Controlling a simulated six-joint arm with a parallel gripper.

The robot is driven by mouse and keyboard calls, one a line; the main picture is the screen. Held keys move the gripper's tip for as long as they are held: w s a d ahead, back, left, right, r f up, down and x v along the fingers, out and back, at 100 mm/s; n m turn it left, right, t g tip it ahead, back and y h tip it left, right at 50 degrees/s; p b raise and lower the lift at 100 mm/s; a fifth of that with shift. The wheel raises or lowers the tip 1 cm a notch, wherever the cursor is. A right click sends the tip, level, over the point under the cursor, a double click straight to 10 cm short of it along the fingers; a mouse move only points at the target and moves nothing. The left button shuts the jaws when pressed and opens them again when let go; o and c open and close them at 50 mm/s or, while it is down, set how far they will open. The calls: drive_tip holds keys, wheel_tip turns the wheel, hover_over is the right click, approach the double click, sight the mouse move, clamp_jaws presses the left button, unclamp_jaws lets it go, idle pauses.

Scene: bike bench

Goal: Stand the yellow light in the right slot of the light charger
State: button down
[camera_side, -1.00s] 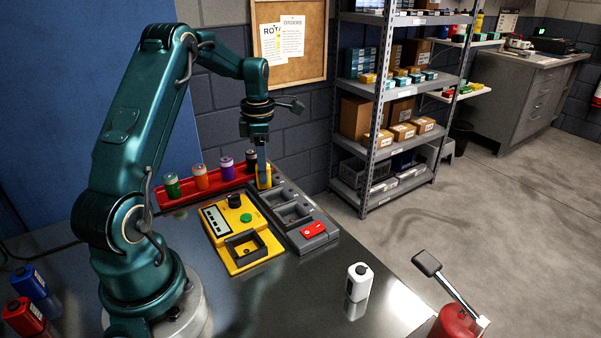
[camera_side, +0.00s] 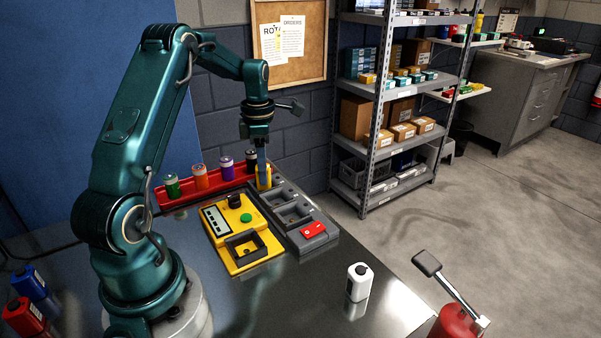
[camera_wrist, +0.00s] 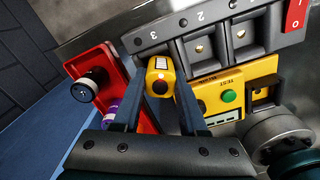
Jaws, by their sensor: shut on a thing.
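The yellow light (camera_side: 265,182) is upright between the fingers of my gripper (camera_side: 263,172), at the far end of the grey light charger (camera_side: 312,243). In the wrist view my gripper (camera_wrist: 160,88) is shut on the yellow light (camera_wrist: 161,75), one finger on each side. The light covers the end bay of the charger (camera_wrist: 215,28), beside two empty bays with brass contacts. Its lower end is hidden, so I cannot tell whether it is seated in the bay or just above it.
A yellow tester (camera_side: 243,255) with a green button stands beside the charger. A red tray (camera_side: 190,197) with several coloured cells lies behind it. The bench between tester and bottle is clear.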

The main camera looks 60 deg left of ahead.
drive_tip(key=shift+f, duration=0.6)
idle(0.3)
drive_tip(key=c, duration=0.7)
unclamp_jaws()
drive_tip(key=shift+c, duration=0.2)
drive_tip(key=shift+r, duration=5.5)
drive_tip(key=shift+d, duration=0.1)
